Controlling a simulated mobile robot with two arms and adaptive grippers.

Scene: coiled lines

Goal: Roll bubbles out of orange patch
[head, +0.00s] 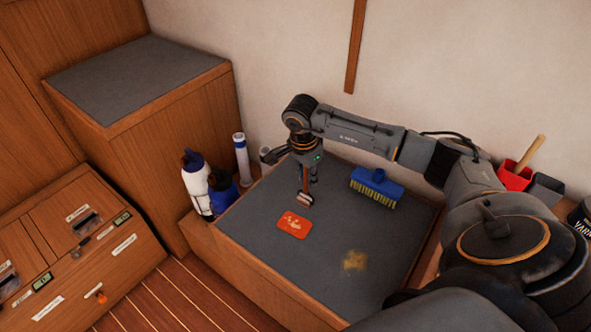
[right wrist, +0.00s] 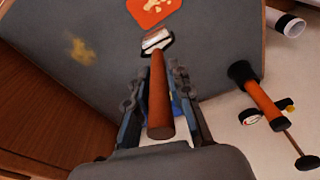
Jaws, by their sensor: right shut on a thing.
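My right gripper (head: 309,181) points down over the grey-topped bench (head: 262,243) and is shut on the brown handle of a small roller (head: 305,199). In the right wrist view the handle (right wrist: 160,100) runs between the fingers, with the pale roller head (right wrist: 156,40) at its far end. The orange patch (head: 294,225) lies flat on the grey top, with pale blotchy marks on it. The roller head is just beyond the patch's upper right edge, apart from it. Whether the roller touches the surface cannot be told. My left gripper is not in view.
A blue brush with yellow bristles (head: 376,188) lies right of the gripper. A yellowish stain (head: 354,261) marks the grey top. Bottles (head: 196,183) and a white tube (head: 242,160) stand at the left edge. A red container (head: 514,176) stands at the right. The front-left top is clear.

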